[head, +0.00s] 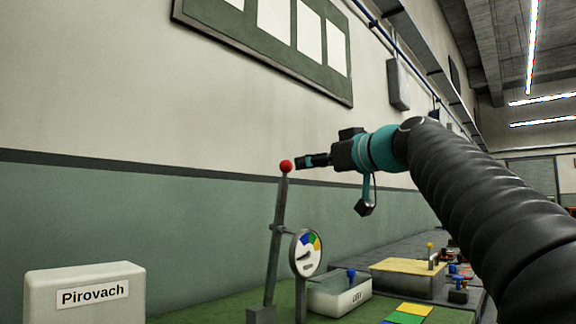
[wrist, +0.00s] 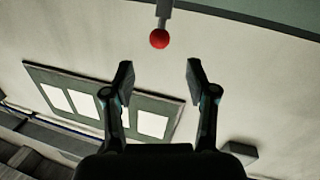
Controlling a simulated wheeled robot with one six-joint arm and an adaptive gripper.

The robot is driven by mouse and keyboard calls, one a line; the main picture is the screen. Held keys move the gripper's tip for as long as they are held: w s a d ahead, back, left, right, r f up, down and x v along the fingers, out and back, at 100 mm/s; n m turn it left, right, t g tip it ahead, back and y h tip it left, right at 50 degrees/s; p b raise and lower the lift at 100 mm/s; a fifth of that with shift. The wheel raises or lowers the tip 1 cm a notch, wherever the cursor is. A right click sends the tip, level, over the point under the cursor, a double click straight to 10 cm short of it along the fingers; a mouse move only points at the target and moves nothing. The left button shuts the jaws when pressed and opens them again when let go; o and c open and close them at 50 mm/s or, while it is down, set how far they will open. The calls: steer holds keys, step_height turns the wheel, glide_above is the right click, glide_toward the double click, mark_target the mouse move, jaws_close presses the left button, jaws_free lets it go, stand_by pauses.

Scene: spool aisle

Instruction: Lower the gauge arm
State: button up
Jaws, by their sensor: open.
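The gauge arm (head: 276,236) is a grey lever with a red ball knob (head: 286,166) at its top. It stands nearly upright, tilted slightly right, on a small grey base at the bench. A round gauge (head: 307,253) with a coloured dial stands just to its right. My gripper (head: 304,161) is at knob height, just right of the red knob in the head view. In the wrist view my gripper (wrist: 160,75) is open and empty, with the red knob (wrist: 159,39) beyond the fingertips and centred between them. Whether it touches cannot be told from the head view.
A white box labelled Pirovach (head: 85,293) stands at the left. A framed board (head: 270,38) hangs on the wall behind.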

mark_target(290, 166)
steer(key=p+x, duration=0.3)
steer(key=x, duration=0.7)
jaws_close()
